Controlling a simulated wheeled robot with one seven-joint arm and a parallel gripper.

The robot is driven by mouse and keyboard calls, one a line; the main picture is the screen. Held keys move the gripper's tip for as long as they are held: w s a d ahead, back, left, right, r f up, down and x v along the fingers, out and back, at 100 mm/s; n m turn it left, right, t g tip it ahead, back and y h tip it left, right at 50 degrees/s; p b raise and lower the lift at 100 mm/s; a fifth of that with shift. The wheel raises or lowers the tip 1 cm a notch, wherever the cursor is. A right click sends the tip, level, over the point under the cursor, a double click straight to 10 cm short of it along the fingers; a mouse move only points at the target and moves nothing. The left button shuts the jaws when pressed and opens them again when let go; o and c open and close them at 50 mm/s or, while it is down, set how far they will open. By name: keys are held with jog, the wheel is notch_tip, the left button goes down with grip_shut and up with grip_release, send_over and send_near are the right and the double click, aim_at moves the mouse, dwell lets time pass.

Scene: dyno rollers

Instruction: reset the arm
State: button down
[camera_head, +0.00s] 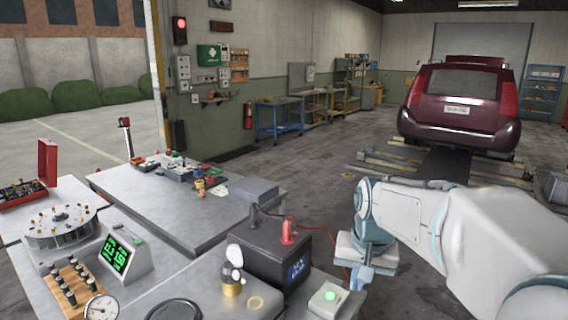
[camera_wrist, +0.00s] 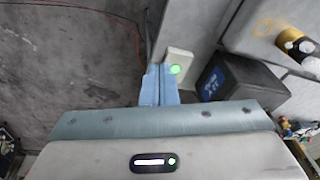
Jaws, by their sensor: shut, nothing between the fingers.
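My gripper (camera_head: 360,283) hangs at the end of my white arm on the right of the head view, fingers pointing down. Its blue fingers are closed together with nothing between them. They also show in the wrist view (camera_wrist: 159,84). A small pale box with a lit green button (camera_head: 329,298) sits near the front edge of the workbench, just left of my gripper. It also shows in the wrist view (camera_wrist: 179,62), partly behind the fingers. I cannot tell whether the fingers touch it.
A dark battery (camera_head: 270,254) with red and black clamps stands on the bench beside the box; a red cable runs off near my arm. A gauge (camera_head: 101,308) and green display (camera_head: 120,256) stand left. A maroon car (camera_head: 460,105) is parked behind. Open floor lies right of the bench.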

jog(key=s+f+n+t, duration=0.1)
jog(key=s+f+n, duration=0.2)
jog(key=s, duration=1.2)
jog(key=shift+s+f, duration=0.25)
jog(key=shift+s, duration=0.1)
dwell(1.0)
